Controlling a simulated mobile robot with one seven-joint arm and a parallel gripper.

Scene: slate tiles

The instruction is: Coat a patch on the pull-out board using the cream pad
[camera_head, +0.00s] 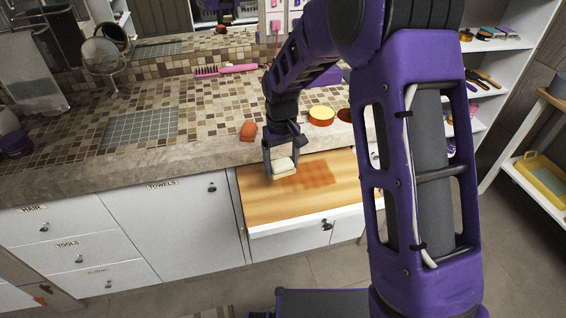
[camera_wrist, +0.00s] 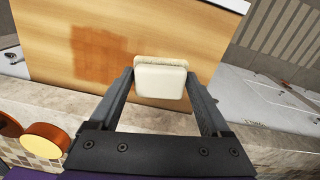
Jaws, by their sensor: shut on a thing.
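The cream pad (camera_wrist: 161,81) is held between the two fingers of my gripper (camera_wrist: 163,88) in the wrist view. In the head view the cream pad (camera_head: 284,166) sits at the tips of my gripper (camera_head: 281,160), over the left part of the wooden pull-out board (camera_head: 265,201). A reddish-brown coated patch (camera_head: 309,177) lies on the board to the right of the pad. In the wrist view the patch (camera_wrist: 97,56) is to the pad's left, on the board (camera_wrist: 200,40). I cannot tell whether the pad touches the board.
A pink comb (camera_head: 226,70) and a grey grid mat (camera_head: 141,129) lie farther back and left. The counter's stone edge borders the board.

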